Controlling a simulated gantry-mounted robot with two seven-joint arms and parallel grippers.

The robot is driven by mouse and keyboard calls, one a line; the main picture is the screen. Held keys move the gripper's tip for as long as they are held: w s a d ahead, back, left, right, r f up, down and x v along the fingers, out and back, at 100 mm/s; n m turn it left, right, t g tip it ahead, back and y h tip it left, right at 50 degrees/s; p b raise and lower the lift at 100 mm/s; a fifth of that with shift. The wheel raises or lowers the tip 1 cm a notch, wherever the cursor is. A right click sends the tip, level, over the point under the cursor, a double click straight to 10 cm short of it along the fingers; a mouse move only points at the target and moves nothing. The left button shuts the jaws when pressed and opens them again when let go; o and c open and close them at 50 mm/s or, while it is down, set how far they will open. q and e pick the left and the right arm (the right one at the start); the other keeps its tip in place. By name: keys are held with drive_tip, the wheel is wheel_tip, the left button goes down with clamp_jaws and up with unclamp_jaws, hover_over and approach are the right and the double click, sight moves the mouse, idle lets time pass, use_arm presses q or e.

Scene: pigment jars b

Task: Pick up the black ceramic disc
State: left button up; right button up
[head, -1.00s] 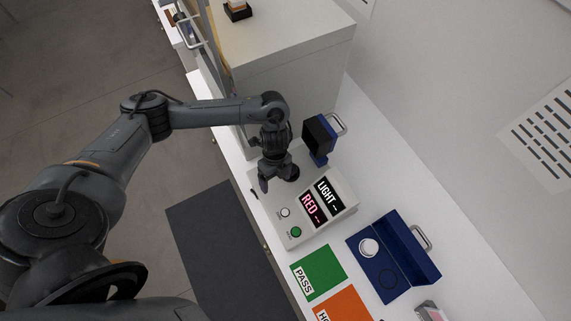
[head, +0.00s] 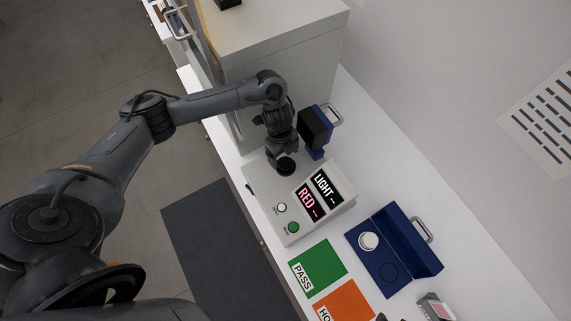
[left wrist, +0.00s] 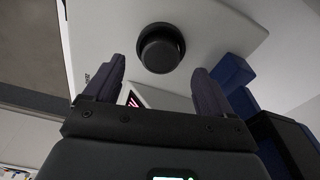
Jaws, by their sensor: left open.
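A black round piece (head: 286,166), which looks like the black ceramic disc, sits on top of the light grey instrument box (head: 262,180). In the left wrist view the black disc (left wrist: 160,50) shows as a dark cylinder with a wider dark ring around its base. My left gripper (head: 281,152) is above it in the head view. In the left wrist view my left gripper (left wrist: 157,68) is open, with one finger to each side and the disc a little beyond the fingertips. Nothing is between the fingers. My right gripper is not in view.
A blue-and-black upright device (head: 315,130) stands close to the right of the gripper. The box has lit RED and LIGHT displays (head: 318,195). A blue case (head: 410,235) holding a white disc (head: 368,241), a green PASS mat (head: 322,262) and an orange mat (head: 345,300) lie nearby.

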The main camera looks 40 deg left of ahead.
sight(285, 163)
use_arm(q)
drive_tip(key=shift+d+f, duration=0.15)
drive_tip(key=shift+f, duration=0.9)
drive_tip(key=shift+d+f, duration=0.1)
drive_tip(key=shift+f, duration=0.95)
drive_tip(key=c, duration=1.2)
drive_tip(key=shift+r, duration=0.1)
